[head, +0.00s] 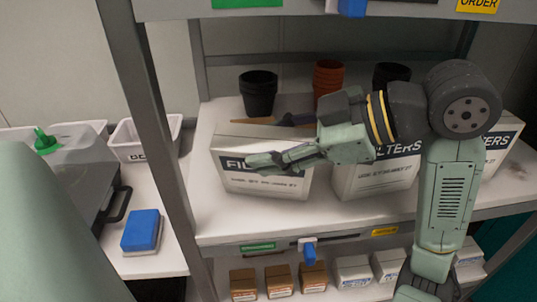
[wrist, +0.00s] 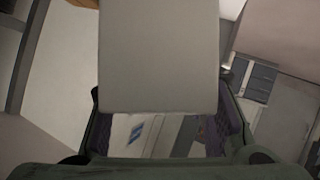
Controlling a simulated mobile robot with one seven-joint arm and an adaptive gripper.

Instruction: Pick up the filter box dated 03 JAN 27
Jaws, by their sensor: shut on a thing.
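Three white filter boxes with dark bands stand along the middle shelf in the head view: a left one (head: 262,185), a middle one (head: 372,178) and a right one (head: 500,150), partly behind my arm. Small print under the bands is too blurred to read, so I cannot tell which box bears 03 JAN 27. My gripper (head: 268,162) is at the front of the left box, covering part of its lettering. In the wrist view, my gripper (wrist: 165,125) is shut on a pale box (wrist: 160,60), which appears to be the left one. I cannot tell whether it is clear of the shelf.
Black pots (head: 258,92) and terracotta pots (head: 328,78) stand behind the boxes. A grey upright post (head: 150,110) is left of the shelf. Small brown cartons (head: 279,279) and white cartons (head: 353,271) fill the lower shelf. A blue block (head: 142,229) lies on the left bench.

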